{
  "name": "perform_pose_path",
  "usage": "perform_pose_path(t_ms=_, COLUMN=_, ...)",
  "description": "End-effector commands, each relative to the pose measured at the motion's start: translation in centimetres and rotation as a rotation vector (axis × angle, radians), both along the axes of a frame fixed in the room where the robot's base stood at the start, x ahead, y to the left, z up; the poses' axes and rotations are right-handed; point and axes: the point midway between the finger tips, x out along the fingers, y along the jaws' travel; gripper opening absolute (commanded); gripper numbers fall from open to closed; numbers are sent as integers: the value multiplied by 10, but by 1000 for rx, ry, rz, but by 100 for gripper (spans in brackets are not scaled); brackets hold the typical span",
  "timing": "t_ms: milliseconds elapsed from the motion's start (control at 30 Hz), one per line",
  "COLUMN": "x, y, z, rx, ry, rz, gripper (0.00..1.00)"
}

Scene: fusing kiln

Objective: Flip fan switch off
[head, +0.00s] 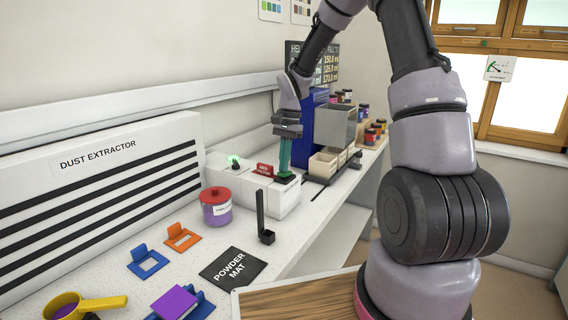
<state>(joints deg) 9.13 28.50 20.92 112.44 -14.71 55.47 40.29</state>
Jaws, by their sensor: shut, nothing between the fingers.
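A white control box (256,190) stands on the bench beside the dust extractor. A lit green lamp (234,160) is on its top at the left, and a small red sign (264,170) stands near its middle, its text too small to read. My gripper (286,173) points down over the right end of the box with its teal fingers shut and empty. A dark piece (286,179) sits right under the fingertips. The fingers cover the spot, so I cannot tell the fan switch's position or whether they touch it.
The dust extractor (80,195) stands along the wall at left. A red-lidded jar (216,207), a black upright holder (264,225) and a powder mat (233,268) lie in front. A blue and grey unit (325,130) stands close behind my gripper. My arm fills the right side.

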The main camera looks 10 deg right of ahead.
Motion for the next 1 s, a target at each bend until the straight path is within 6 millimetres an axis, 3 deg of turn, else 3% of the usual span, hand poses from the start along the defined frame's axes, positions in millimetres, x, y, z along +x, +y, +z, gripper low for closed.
perform_pose_path(t_ms=267, x=-3, y=4, z=-5, rx=-47, ry=-42, rz=5, gripper=0)
perform_pose_path(t_ms=1000, x=10, y=-11, z=-3, rx=-44, ry=-38, rz=0, gripper=0)
